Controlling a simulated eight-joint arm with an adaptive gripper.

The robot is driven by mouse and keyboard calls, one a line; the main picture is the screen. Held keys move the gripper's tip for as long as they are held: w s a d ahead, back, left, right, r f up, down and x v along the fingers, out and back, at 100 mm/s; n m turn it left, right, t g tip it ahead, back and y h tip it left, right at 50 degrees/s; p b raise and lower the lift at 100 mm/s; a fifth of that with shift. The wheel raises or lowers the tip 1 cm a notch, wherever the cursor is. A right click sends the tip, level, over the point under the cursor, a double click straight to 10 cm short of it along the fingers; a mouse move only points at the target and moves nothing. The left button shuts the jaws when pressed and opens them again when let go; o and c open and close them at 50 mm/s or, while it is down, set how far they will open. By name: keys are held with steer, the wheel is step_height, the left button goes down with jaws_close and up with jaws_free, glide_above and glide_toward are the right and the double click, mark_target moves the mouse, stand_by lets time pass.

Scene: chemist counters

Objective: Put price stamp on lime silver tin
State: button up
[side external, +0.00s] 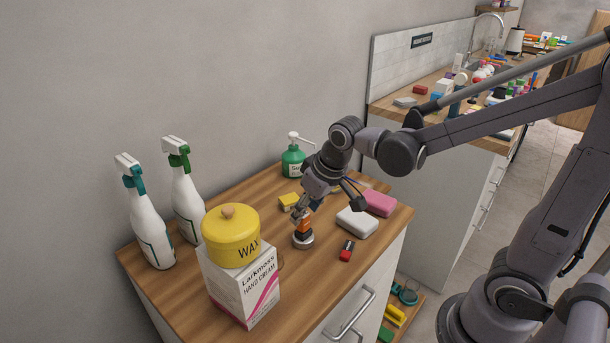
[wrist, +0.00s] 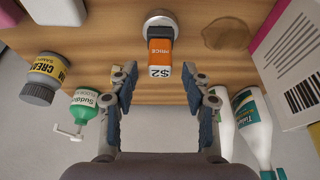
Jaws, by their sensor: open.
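The orange price stamp (side external: 304,226), marked PRICE and $2, stands upright on the wooden counter. It also shows in the wrist view (wrist: 160,57). Under its orange body is a round silver piece (side external: 302,240); I cannot tell whether this is its base or a separate tin. No lime colour shows on it. My gripper (side external: 304,213) is open just above the stamp. In the wrist view its fingers (wrist: 166,90) are apart on either side of the stamp's near end, with a gap to each. I cannot make out a lime silver tin for sure.
A yellow WAX tin (side external: 231,236) sits on a hand cream box (side external: 243,289). Spray bottles (side external: 149,228) stand at left, a green bottle (side external: 293,161) behind. A white block (side external: 357,222), pink block (side external: 379,203) and red-black object (side external: 346,250) lie close to my gripper's right.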

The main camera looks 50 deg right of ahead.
steer(key=v, duration=0.9)
steer(key=s+d+f+t, duration=0.1)
steer(key=s+f+t, duration=0.1)
steer(key=s+f, duration=0.2)
steer(key=shift+s+t, duration=0.3)
steer(key=shift+s, duration=1)
